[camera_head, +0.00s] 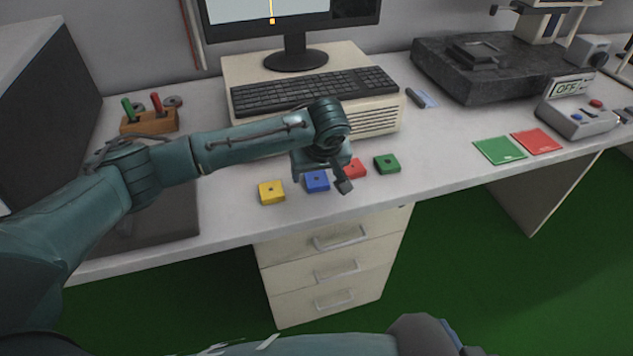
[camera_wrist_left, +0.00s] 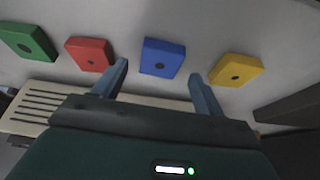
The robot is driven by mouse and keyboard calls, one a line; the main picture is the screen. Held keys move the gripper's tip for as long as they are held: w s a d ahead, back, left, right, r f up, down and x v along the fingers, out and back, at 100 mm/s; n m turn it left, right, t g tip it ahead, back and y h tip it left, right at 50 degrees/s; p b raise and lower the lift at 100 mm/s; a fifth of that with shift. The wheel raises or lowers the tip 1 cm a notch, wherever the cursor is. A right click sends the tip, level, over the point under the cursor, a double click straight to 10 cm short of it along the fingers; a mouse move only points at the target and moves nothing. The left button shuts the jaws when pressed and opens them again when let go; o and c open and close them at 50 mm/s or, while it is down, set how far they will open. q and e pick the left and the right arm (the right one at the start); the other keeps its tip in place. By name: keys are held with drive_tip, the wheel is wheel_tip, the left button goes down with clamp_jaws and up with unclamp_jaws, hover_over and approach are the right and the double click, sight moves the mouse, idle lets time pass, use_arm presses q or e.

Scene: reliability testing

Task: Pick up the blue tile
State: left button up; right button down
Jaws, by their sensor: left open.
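The blue tile (camera_head: 317,181) lies on the white desk, between the yellow tile (camera_head: 271,192) and the red tile (camera_head: 355,169). My left gripper (camera_head: 325,184) is over the row of tiles, close to the blue one and partly covering the red one. In the left wrist view the blue tile (camera_wrist_left: 162,58), a square with a dark centre spot, lies just beyond and between the fingertips of my left gripper (camera_wrist_left: 158,70). The jaws are open, with nothing between them. My right gripper is not visible.
A green tile (camera_head: 387,164) lies right of the red one. A keyboard (camera_head: 315,91) rests on a beige computer case (camera_head: 375,122) behind the tiles. Green and red squares (camera_head: 499,150) lie further right. The desk (camera_head: 430,160) is clear between.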

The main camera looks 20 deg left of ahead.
use_arm(q)
drive_tip(key=shift+x, duration=0.8)
drive_tip(key=shift+c, duration=0.3)
drive_tip(key=c, duration=1)
